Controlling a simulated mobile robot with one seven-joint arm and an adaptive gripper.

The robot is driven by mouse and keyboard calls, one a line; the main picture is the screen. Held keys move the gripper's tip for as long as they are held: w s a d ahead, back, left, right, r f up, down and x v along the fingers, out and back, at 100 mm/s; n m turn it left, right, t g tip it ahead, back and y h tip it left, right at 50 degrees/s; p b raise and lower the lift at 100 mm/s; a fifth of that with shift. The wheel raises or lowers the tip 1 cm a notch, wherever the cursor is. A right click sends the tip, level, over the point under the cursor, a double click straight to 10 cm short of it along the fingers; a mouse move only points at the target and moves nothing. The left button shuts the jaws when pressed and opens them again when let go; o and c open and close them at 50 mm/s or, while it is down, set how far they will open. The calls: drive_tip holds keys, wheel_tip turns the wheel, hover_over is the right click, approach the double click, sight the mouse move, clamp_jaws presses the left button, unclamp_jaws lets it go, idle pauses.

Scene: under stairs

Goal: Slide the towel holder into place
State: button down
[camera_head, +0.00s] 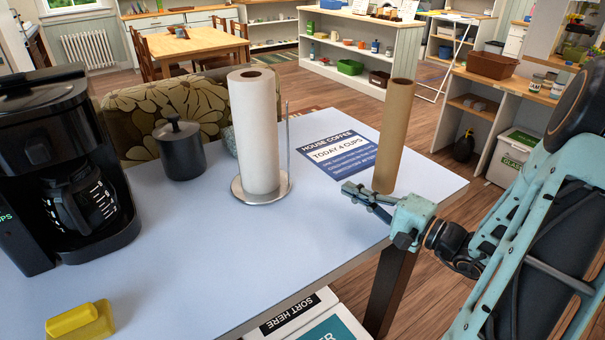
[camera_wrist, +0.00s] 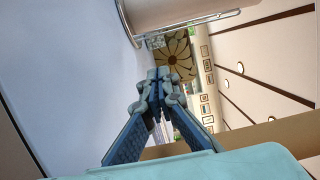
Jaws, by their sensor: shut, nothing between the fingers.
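The towel holder has a round metal base (camera_head: 277,195) and a thin upright rod, with a white paper towel roll (camera_head: 255,130) standing on it. It stands upright near the middle of the pale table. My gripper (camera_head: 350,190) is shut and empty, low over the table to the right of the holder, with a clear gap between them. In the wrist view my gripper's fingertips (camera_wrist: 158,76) are together, and the white roll (camera_wrist: 170,12) and metal base rim (camera_wrist: 126,25) show at the top.
A brown cardboard tube (camera_head: 394,140) stands close behind my gripper. A blue-and-white coffee sheet (camera_head: 340,155) lies between it and the holder. A dark canister (camera_head: 181,152), coffee maker (camera_head: 75,170) and yellow object (camera_head: 80,323) are on the left. The table's front middle is clear.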

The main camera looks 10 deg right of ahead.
sight(276, 175)
drive_tip(key=x, duration=0.9)
drive_tip(key=shift+w+a, duration=0.15)
drive_tip(key=a, duration=0.1)
drive_tip(key=w+a, duration=0.1)
drive_tip(key=a, duration=0.1)
drive_tip(key=shift+a, duration=0.15)
drive_tip(key=shift+w+a+f, duration=0.1)
drive_tip(key=shift+a, duration=0.35)
drive_tip(key=shift+a+b, duration=0.3)
drive_tip(key=shift+a, duration=0.2)
drive_tip(key=a+b, duration=0.1)
drive_tip(key=a, duration=0.1)
drive_tip(key=w+a+b, duration=0.1)
drive_tip(key=a, duration=0.2)
drive_tip(key=shift+a+f+b, duration=0.1)
drive_tip(key=shift+a+b, duration=0.05)
drive_tip(key=shift+b, duration=0.2)
drive_tip(key=shift+a, duration=0.1)
